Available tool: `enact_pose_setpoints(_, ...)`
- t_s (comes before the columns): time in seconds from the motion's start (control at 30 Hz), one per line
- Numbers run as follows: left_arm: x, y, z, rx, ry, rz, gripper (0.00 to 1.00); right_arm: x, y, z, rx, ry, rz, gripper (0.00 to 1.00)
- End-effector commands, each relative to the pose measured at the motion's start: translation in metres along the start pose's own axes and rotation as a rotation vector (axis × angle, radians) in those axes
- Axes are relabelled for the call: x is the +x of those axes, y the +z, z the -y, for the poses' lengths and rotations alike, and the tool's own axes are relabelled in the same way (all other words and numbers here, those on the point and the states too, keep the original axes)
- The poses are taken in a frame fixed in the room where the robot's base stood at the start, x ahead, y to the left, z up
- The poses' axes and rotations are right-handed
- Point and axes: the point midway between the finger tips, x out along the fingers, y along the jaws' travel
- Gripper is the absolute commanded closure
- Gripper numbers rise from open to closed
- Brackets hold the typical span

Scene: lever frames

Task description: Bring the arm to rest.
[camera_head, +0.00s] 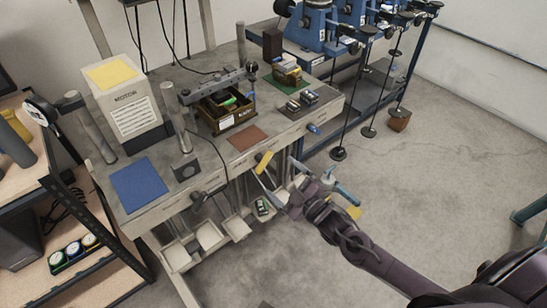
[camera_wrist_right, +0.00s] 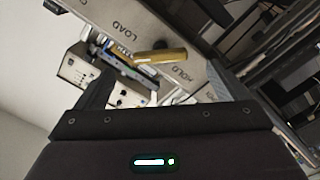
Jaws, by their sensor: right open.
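My right arm (camera_head: 372,258) reaches in from the lower right in the head view. My right gripper (camera_head: 273,168) is at the front edge of the grey bench (camera_head: 205,165), its fingers spread with nothing seen between them. A yellow handle (camera_head: 263,161) shows close to the fingertips. In the wrist view the right gripper (camera_wrist_right: 160,82) is open, and the yellow handle (camera_wrist_right: 160,56) lies beyond the fingers, apart from them. It is beside a plate (camera_wrist_right: 130,22) marked LOAD and HOLD. My left gripper is not in view.
The bench carries a motor box (camera_head: 128,106), a wooden crate (camera_head: 226,117), a blue mat (camera_head: 140,185) and a brown mat (camera_head: 247,138). Open trays (camera_head: 209,236) hang below its front. Blue machines (camera_head: 310,28) stand behind. Floor (camera_head: 430,150) at the right is clear.

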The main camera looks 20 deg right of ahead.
Motion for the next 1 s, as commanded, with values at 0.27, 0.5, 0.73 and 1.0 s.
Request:
enact_pose_setpoints(0.27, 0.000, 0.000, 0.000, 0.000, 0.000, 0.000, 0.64, -0.003, 0.016, 0.009, 0.018, -0.011, 0.040, 0.07)
enact_pose_setpoints(0.5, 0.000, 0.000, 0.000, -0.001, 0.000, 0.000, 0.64, -0.050, 0.131, 0.084, 0.169, -0.101, 0.369, 0.07)
enact_pose_setpoints(0.73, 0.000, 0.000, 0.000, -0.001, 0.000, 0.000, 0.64, -0.151, 0.227, 0.194, 0.365, -0.215, 0.760, 0.07)
enact_pose_setpoints(1.0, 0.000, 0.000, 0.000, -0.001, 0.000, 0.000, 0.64, -0.301, 0.261, 0.324, 0.581, -0.355, 1.183, 0.07)
